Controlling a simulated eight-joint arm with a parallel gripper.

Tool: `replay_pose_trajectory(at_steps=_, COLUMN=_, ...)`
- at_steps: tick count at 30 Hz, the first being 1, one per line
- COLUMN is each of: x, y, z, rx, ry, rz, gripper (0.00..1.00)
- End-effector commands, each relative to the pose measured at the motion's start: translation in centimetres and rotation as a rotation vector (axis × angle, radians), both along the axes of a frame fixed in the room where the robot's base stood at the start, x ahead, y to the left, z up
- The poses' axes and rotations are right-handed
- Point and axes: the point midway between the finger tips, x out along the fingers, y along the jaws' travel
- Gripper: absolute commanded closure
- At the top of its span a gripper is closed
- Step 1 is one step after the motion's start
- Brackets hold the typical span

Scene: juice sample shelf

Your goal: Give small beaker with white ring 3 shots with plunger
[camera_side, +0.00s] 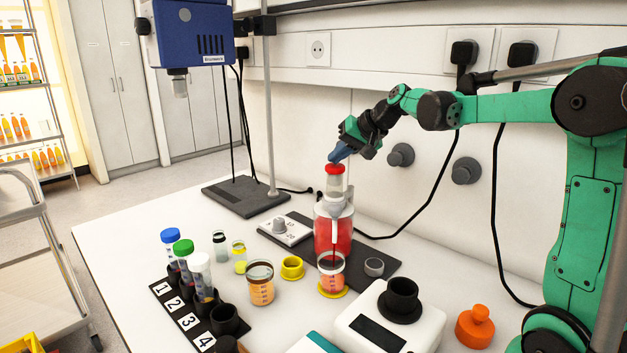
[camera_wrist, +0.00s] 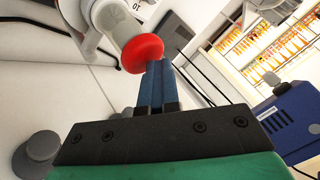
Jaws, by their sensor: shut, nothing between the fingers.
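My gripper (camera_side: 336,157) has blue fingers, pressed together and empty, with the tips at the red plunger top (camera_side: 335,169). In the wrist view the shut fingertips (camera_wrist: 158,68) are right beside the red knob (camera_wrist: 142,52); I cannot tell whether they touch. The plunger tops a clear dispenser bottle (camera_side: 325,236) of red liquid, and its clear column shows below the knob. A small beaker (camera_side: 331,273) with orange-red liquid stands on a yellow disc in front of the bottle. A pale band shows near its rim, but I cannot tell if it is the white ring.
Another beaker (camera_side: 261,284) with orange liquid stands to the left, near a yellow ring (camera_side: 292,268). Capped tubes stand in a numbered rack (camera_side: 187,318) at front left. A white scale (camera_side: 388,325) and an orange bottle (camera_side: 475,327) are at front right. A blue stirrer (camera_side: 189,32) hangs at upper left.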

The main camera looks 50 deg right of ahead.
Motion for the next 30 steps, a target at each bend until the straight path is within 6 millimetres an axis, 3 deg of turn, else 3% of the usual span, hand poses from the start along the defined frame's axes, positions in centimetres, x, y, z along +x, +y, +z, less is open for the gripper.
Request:
replay_pose_trajectory(at_steps=15, x=0.0, y=0.0, z=2.5, rx=0.0, ry=0.001, rz=0.001, gripper=1.0)
replay_pose_trajectory(at_steps=30, x=0.0, y=0.0, z=3.4, rx=0.0, ry=0.0, rz=0.0, gripper=1.0)
